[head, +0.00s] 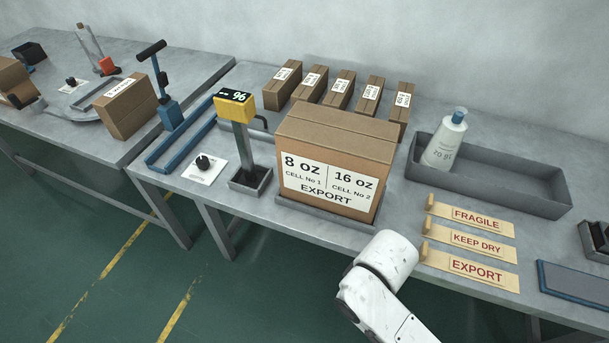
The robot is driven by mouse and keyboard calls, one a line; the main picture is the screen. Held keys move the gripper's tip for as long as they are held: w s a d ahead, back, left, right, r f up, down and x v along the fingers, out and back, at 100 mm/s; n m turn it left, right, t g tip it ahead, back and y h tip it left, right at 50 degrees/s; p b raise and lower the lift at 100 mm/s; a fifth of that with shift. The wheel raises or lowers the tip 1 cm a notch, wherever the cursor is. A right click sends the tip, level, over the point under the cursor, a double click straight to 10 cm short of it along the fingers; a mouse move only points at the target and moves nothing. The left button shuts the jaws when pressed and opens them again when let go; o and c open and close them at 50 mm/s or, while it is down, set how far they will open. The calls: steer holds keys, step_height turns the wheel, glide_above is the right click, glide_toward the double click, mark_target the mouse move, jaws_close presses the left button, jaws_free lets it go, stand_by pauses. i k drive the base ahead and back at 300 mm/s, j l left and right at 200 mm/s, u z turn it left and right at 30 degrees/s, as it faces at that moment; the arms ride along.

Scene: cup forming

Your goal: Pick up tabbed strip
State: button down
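Three tan tabbed strips lie one in front of another on the right part of the grey bench: the FRAGILE strip (480,216) at the back, the KEEP DRY strip (478,240) in the middle and the EXPORT strip (476,266) at the front. Each has a small raised wooden tab at its left end. Part of my white arm shows at the bottom centre, its rounded joint just left of the EXPORT strip's tab. The fingers of my gripper do not show. All three strips lie flat on the bench.
A large carton (335,160) marked 8 oz and 16 oz stands on a grey tray left of the strips. Behind the strips, a grey bin (520,190) holds a white bottle (445,143). A dark blue pad (575,283) lies to their right. Several small cartons line the back.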

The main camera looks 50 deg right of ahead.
mark_target(487, 275)
steer(key=k+j+z, duration=0.2)
steer(key=z, duration=0.25)
steer(key=k+z, duration=0.7)
steer(key=z, duration=0.2)
